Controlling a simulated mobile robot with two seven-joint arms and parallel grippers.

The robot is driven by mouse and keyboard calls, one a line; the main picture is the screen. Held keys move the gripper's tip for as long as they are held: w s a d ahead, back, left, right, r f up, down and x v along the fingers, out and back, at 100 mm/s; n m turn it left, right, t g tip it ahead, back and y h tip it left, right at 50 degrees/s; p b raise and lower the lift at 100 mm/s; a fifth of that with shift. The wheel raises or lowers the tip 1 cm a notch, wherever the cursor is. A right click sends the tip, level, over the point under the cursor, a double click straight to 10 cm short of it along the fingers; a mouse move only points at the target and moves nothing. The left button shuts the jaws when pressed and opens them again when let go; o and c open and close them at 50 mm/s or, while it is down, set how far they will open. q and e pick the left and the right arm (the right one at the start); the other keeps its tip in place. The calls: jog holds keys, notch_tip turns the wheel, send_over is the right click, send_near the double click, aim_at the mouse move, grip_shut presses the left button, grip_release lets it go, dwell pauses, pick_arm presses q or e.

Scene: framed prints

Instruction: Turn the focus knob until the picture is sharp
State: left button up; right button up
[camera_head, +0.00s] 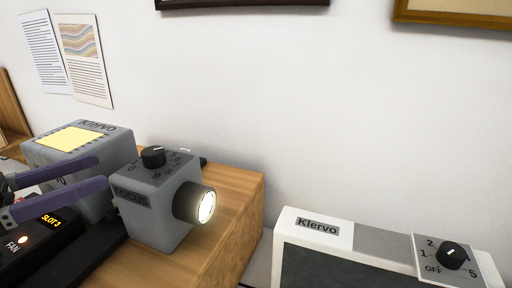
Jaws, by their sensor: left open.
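The focus knob (153,156) is a black dial on top of a grey box marked FOCUS (160,205). A short black lens (195,203) with a bright glowing face points to the right from that box. My left gripper (101,172) comes in from the left with two purple fingers, open and empty. Its tips are left of the focus knob, apart from it. No projected picture shows on the visible wall. My right gripper is out of view.
A grey Klervo box (95,145) with a yellow note and a black panel (35,240) reading FAN and SLOT 3 stand beside the FOCUS box on a wooden surface (235,190). A white Klervo unit (375,240) with its own numbered dial (451,255) stands at right.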

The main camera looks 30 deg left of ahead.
aim_at(152, 150)
pick_arm(q)
jog(key=b+x, duration=0.1)
jog(key=x, duration=0.8)
jog(key=shift+w+d+r, duration=0.1)
jog(key=shift+w+d, duration=0.15)
jog(key=shift+w, duration=0.1)
jog(key=shift+c, duration=0.4)
grip_shut()
